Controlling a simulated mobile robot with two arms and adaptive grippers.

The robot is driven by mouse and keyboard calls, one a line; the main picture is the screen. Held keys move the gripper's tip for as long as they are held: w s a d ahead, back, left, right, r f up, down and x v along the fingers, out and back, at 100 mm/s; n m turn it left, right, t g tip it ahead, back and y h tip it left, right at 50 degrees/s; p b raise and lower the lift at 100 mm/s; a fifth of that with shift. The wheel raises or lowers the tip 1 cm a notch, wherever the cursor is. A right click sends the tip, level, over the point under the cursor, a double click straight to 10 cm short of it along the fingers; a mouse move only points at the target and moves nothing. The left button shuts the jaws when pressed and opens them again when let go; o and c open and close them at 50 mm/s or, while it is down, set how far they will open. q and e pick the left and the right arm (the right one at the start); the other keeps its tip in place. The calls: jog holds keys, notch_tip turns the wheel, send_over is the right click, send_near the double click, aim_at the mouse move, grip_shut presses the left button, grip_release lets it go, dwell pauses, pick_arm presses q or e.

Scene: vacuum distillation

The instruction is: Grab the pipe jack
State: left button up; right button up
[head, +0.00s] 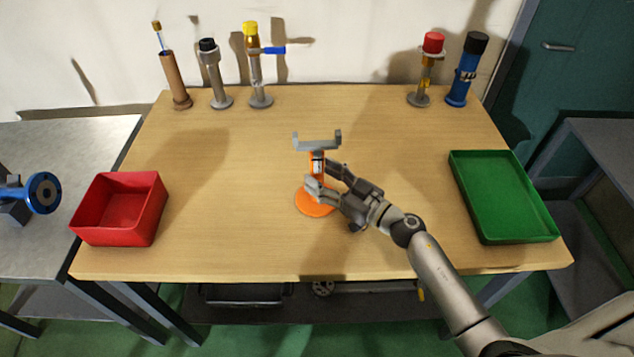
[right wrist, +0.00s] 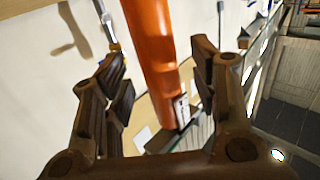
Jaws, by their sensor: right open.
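The pipe jack has an orange round base and post with a grey forked top; the jack (head: 315,203) stands upright in the middle of the wooden table. My right gripper (head: 318,175) is at its post, coming in from the lower right. In the right wrist view the orange post (right wrist: 152,45) runs between the two spread fingers of my right gripper (right wrist: 160,85). The fingers are open, with gaps visible beside the post. My left gripper is not in view; only a blue and grey part shows at the left edge.
A red bin (head: 120,210) is at the table's left and a green tray (head: 503,200) at its right. Several stands with coloured tops line the back edge, among them a yellow-topped one (head: 256,70) and a blue one (head: 464,75). The table around the jack is clear.

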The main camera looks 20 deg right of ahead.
jog(key=shift+x, duration=1.2)
grip_shut()
jog(key=shift+d+r, duration=0.1)
